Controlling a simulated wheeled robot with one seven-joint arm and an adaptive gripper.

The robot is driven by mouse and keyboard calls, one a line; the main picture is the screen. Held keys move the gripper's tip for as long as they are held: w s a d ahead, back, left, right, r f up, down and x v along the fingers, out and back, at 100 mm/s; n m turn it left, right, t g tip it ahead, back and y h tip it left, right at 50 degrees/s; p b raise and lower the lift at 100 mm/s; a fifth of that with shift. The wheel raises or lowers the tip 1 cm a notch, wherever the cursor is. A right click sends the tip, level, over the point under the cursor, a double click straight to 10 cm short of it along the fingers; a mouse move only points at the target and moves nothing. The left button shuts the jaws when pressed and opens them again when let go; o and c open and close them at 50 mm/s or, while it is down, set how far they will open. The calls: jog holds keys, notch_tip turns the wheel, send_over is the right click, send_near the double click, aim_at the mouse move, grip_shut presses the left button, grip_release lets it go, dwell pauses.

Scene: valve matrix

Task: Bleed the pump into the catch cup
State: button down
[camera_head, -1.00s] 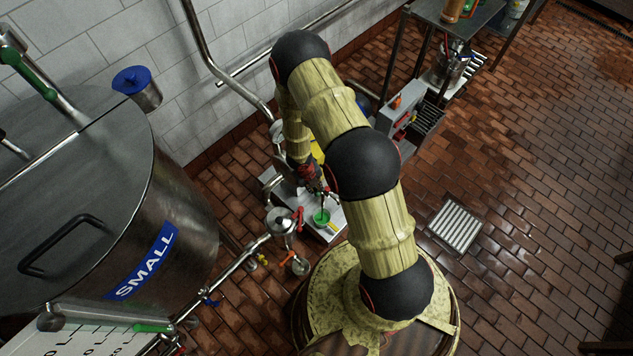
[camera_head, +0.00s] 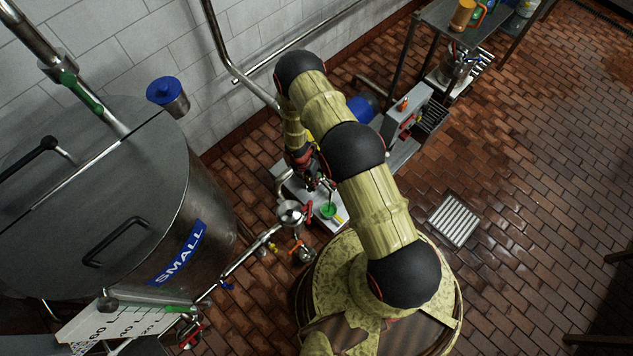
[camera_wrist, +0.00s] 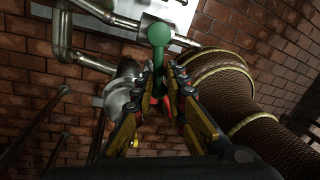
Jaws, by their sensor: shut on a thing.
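A green round-ended thing (camera_head: 328,210) shows over the pale plate beside the pump. In the wrist view it has a rounded green end (camera_wrist: 159,35) and a narrow stem running down between my fingers. I cannot tell whether it is the catch cup. My gripper (camera_head: 316,183) is low over the plate; in the wrist view its fingers (camera_wrist: 162,78) are close together around the stem. A round metal body (camera_head: 291,213), likely part of the pump, stands left of the green thing; a metal fitting (camera_wrist: 124,88) shows left of the fingers. A red part between the fingers is mostly hidden.
The large SMALL tank (camera_head: 150,205) stands at left. A pipe with red and orange handles (camera_head: 296,246) runs between it and the pump. A grey control box (camera_head: 403,115) and a metal table (camera_head: 478,22) stand behind. A floor grate (camera_head: 454,220) lies right, with open tile around it.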

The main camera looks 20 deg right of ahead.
jog(key=shift+w+a+m+y+b, duration=0.2)
jog(key=shift+w+m+b, duration=0.25)
jog(key=shift+m, duration=0.55)
jog(key=shift+w+a+m+y+b, duration=0.15)
jog(key=shift+w+m+b, duration=0.3)
jog(key=shift+m, duration=0.55)
jog(key=shift+w+a, duration=0.1)
jog(key=c, duration=1.9)
grip_release()
jog(key=r, duration=0.4)
jog(key=w+r, duration=0.1)
jog(key=r, duration=0.2)
jog(key=w+a+r, duration=0.1)
jog(key=r, duration=0.3)
jog(key=shift+r, duration=0.35)
